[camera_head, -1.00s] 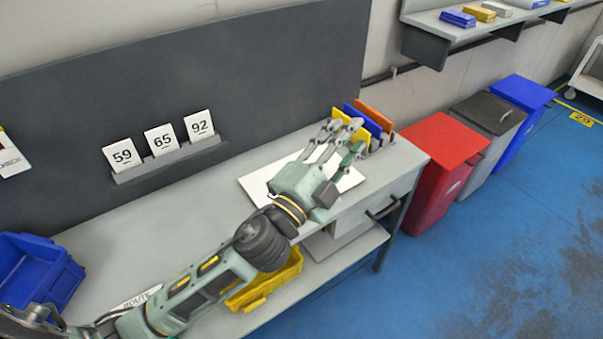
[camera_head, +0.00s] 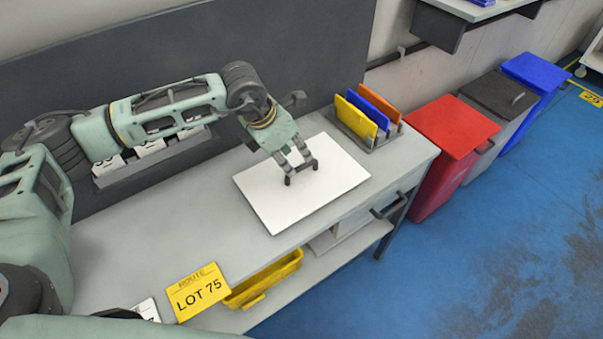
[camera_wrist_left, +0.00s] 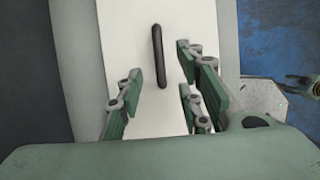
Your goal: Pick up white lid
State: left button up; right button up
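The white lid (camera_head: 262,203) is a flat white panel lying on the grey table in the head view. Its slim dark handle (camera_wrist_left: 159,55) stands out in the left wrist view, which also shows the lid's white face (camera_wrist_left: 122,40). My left gripper (camera_head: 301,174) is over the middle of the lid, fingers pointing down toward the handle. In the left wrist view its fingers (camera_wrist_left: 160,98) are spread apart with nothing between them, and the handle lies just beyond them. Contact with the handle cannot be made out. My right gripper is not in view.
A rack holds yellow (camera_head: 356,117), blue (camera_head: 372,110) and orange (camera_head: 381,101) plates behind the lid. Red (camera_head: 450,125), black and blue bins stand right of the table.

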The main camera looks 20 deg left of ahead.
aim_at(301, 166)
pick_arm(q)
jog(key=p+x, duration=0.2)
jog(key=x, duration=0.3)
jog(key=shift+w+d+f, duration=0.15)
jog(key=shift+w+f, duration=0.1)
jog(key=shift+w, duration=0.05)
jog(key=shift+w+f, duration=0.15)
jog(key=shift+f, duration=0.25)
jog(key=shift+c, duration=0.2)
grip_shut()
jog(key=shift+d, duration=0.1)
